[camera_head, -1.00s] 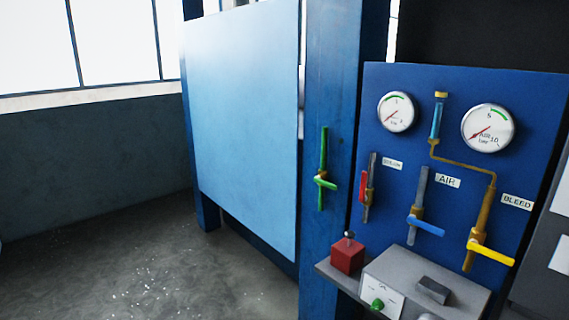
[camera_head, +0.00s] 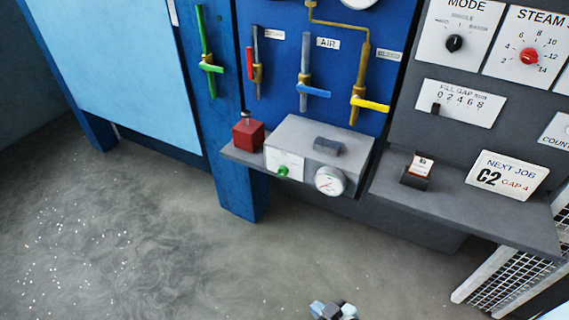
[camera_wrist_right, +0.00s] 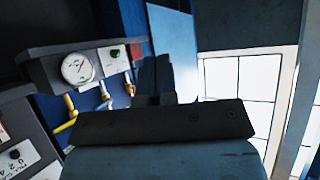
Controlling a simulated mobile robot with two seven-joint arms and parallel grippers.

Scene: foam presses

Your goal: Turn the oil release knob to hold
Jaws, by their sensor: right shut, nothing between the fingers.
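A small green knob (camera_head: 283,171) sits on a white label on the front of a grey box (camera_head: 310,137), beside a round gauge (camera_head: 330,180). I take it for the oil release knob; its label is too small to read. The knob (camera_wrist_right: 115,53) and gauge (camera_wrist_right: 77,67) also show in the right wrist view, which is tilted. My right gripper (camera_head: 335,311) shows at the bottom edge of the head view, well below and apart from the box. It is shut and empty. My left gripper is not in view.
The box stands on a grey shelf with a red block (camera_head: 248,134). Coloured valve levers, including a yellow one (camera_head: 370,104), project from the blue panel above. A grey console with a NEXT JOB card (camera_head: 507,176) is at right. The floor in front is clear.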

